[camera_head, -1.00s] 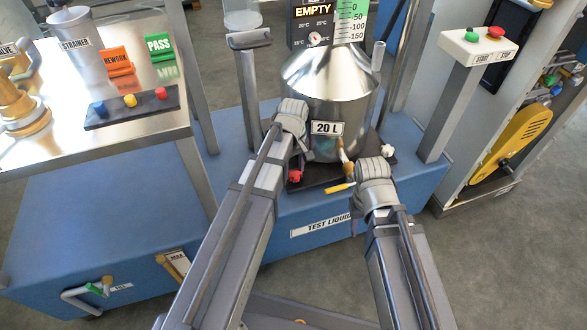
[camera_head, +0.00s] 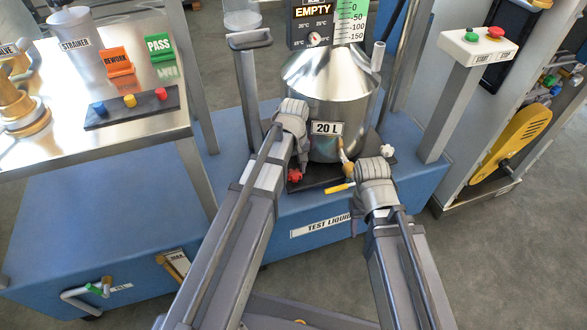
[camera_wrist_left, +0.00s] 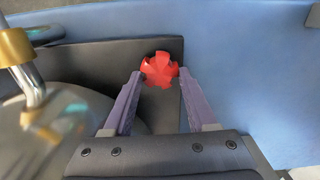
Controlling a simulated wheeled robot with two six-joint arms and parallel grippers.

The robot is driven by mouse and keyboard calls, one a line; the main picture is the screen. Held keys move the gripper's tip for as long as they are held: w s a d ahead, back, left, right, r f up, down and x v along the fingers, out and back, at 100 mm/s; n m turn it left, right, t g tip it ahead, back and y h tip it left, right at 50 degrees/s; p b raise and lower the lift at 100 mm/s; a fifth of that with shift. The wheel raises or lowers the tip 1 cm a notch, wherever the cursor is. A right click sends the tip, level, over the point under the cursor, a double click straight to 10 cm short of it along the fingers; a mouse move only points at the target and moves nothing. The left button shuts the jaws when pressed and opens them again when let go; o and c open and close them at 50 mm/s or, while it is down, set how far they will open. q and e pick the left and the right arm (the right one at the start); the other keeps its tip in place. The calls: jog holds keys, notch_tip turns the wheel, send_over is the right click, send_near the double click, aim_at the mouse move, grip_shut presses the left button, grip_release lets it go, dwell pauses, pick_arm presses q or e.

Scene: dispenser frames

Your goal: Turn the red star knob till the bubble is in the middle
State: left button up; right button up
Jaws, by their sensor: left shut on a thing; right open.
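The red star knob (camera_head: 295,175) sits at the front left corner of the dark base plate (camera_head: 325,178) under the steel 20 L vessel (camera_head: 330,95). It also shows in the left wrist view (camera_wrist_left: 159,68), between the two fingertips. My left gripper (camera_wrist_left: 160,73) is shut on the red star knob from above; its fingers are mostly hidden in the head view. My right gripper (camera_head: 356,178) is open near the vessel's yellow-handled tap (camera_head: 341,187); its fingertips are hard to make out. I cannot see the level bubble in either view.
A white knob (camera_head: 389,151) is at the plate's right side. The blue cart (camera_head: 100,215) carries the vessel. A steel table (camera_head: 150,125) with a button strip (camera_head: 132,107) stands left; a start/stop post (camera_head: 450,110) stands right.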

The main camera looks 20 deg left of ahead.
aim_at(295, 172)
pick_arm(q)
jog(key=m, duration=0.7)
jog(key=shift+d, duration=0.15)
dwell(0.4)
jog(key=o, duration=1.4)
jog(key=shift+c, duration=0.2)
jog(key=shift+r, duration=0.1)
notch_tip(295, 172, up, 8)
jog(key=p, duration=0.8)
jog(key=shift+f, duration=0.2)
